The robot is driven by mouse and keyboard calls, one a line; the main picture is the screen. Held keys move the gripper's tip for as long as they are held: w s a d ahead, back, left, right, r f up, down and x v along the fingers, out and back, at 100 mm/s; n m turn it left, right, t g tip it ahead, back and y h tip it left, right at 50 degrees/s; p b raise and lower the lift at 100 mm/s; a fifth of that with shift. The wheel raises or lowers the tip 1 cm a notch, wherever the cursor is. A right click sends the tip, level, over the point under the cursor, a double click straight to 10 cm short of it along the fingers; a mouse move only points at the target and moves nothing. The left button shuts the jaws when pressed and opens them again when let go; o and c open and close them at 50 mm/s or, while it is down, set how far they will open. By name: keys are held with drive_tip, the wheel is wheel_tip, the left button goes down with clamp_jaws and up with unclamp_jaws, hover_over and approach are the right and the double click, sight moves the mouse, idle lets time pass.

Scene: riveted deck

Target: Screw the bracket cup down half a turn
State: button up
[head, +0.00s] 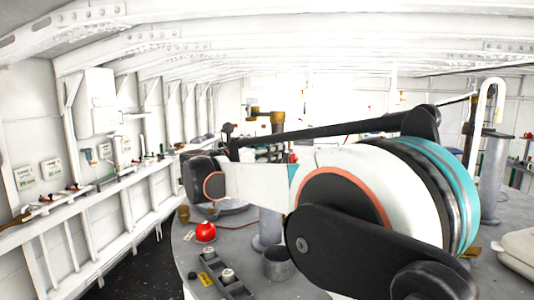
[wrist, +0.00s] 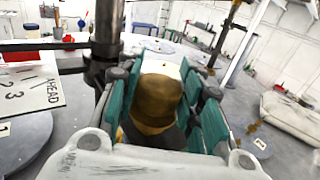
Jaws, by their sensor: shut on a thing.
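In the wrist view a brass-brown cup (wrist: 158,98) with a pale top sits between the teal-padded fingers of my gripper (wrist: 160,88). The pads close on it from both sides, and its lower end is hidden by the gripper body. A dark upright post (wrist: 107,35) stands just left of the fingers. In the head view brass fittings (head: 277,117) show at the top of a grey column (head: 268,226). My arm crosses in front there and my fingers cannot be made out. I cannot tell the cup's thread or how far down it sits.
On the grey round table are a red domed object (head: 205,232), a dark tray (head: 222,283) with small round pieces and an open grey cylinder (head: 277,263). A pale cushion-like object (head: 520,252) lies at the right. A lettered card (wrist: 30,88) is left of my gripper.

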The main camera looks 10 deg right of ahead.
drive_tip(key=shift+a+r+m+g+h, duration=0.15)
drive_tip(key=shift+m+g+h, duration=0.75)
drive_tip(key=shift+m+g, duration=0.65)
drive_tip(key=shift+g+p, duration=0.3)
drive_tip(key=shift+g, duration=0.55)
idle(0.6)
idle(0.4)
drive_tip(key=o, duration=0.9)
drive_tip(key=shift+o, duration=1)
drive_tip(key=shift+a, duration=0.1)
drive_tip(key=shift+m, duration=0.25)
